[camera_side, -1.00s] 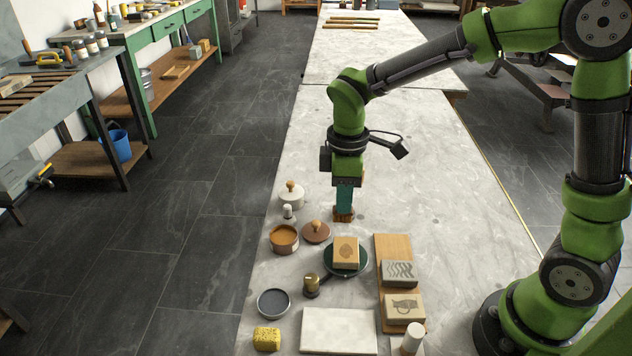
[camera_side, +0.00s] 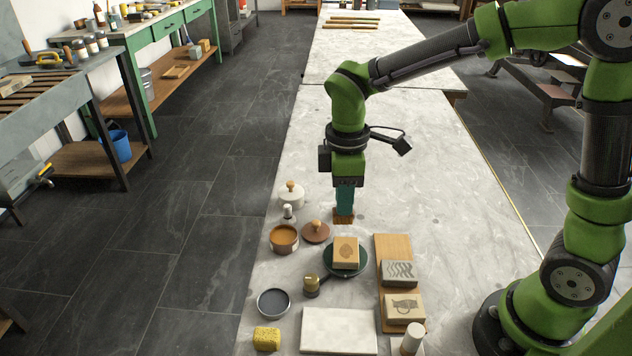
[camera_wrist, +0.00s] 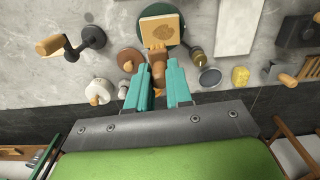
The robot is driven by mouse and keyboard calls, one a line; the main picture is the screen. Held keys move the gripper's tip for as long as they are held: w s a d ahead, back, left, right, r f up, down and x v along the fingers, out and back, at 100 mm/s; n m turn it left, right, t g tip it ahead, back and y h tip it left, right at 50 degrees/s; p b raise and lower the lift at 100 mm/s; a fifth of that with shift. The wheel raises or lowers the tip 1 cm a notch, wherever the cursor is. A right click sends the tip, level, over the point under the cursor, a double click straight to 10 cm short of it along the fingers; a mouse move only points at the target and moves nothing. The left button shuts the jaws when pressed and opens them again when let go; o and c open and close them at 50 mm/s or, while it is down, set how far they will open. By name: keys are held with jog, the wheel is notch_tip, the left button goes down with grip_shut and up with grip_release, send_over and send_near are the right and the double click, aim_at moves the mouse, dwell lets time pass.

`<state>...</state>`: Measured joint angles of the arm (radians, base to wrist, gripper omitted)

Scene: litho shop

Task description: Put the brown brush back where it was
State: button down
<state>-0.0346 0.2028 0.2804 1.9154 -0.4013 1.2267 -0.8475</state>
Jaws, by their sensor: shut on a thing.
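The brown brush (camera_side: 343,216) is between the teal fingers of my gripper (camera_side: 344,205), which is shut on it. It points down, its lower end on or just above the pale stone tabletop; I cannot tell which. Its upper part is hidden by the fingers. In the wrist view the brush (camera_wrist: 158,66) shows between the two fingertips of my gripper (camera_wrist: 161,85). In the side view it is behind the green plate with its stamp block and to the right of the brown knobbed lid.
A brown lid (camera_side: 316,233), an orange-filled pot (camera_side: 284,239) and a white lidded pot (camera_side: 291,197) stand to the left. A stamp block (camera_side: 346,252) lies on a green plate (camera_side: 330,268) in front. A wooden board (camera_side: 394,246) holds two stamps.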

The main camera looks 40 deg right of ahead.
jog(key=s+a+f+n, duration=0.4)
jog(key=s+f+n, duration=0.2)
jog(key=s+n, duration=0.2)
jog(key=w+a, duration=0.2)
jog(key=w, duration=0.2)
jog(key=w+a+f, duration=0.1)
jog(key=w+a, duration=0.1)
jog(key=w, duration=0.3)
jog(key=w+a+f, duration=0.1)
jog(key=w+a, duration=0.2)
jog(key=w, duration=0.1)
jog(key=shift+w, duration=0.55)
jog(key=shift+f, duration=1.7)
jog(key=shift+f, duration=0.15)
jog(key=c, duration=1)
grip_release()
jog(key=shift+c, duration=0.2)
